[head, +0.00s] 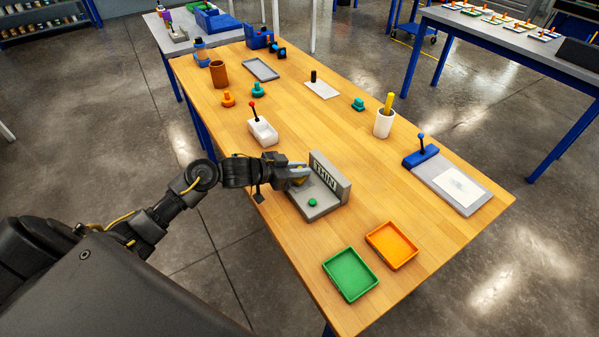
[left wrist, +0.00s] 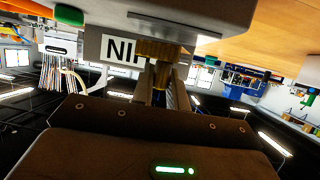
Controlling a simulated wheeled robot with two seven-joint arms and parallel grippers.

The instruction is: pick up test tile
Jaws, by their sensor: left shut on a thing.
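My left gripper (head: 300,174) is at the left end of a grey L-shaped stand (head: 330,187) whose upright back wall carries a label that appears to read "THIN". The gripper is shut on a small yellow-brown piece, taken to be the test tile (left wrist: 160,49), which shows between the fingers in the left wrist view. In the head view the gripper mostly hides that piece. I cannot tell whether the tile still touches the stand. A green button (head: 312,202) sits on the stand's base. My right gripper is in neither view.
A green tray (head: 350,275) and an orange tray (head: 391,246) lie at the near end of the wooden table. A white block with a red-knobbed lever (head: 262,131), a white cup (head: 384,123) and a grey plate with a blue lever (head: 460,190) stand farther off.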

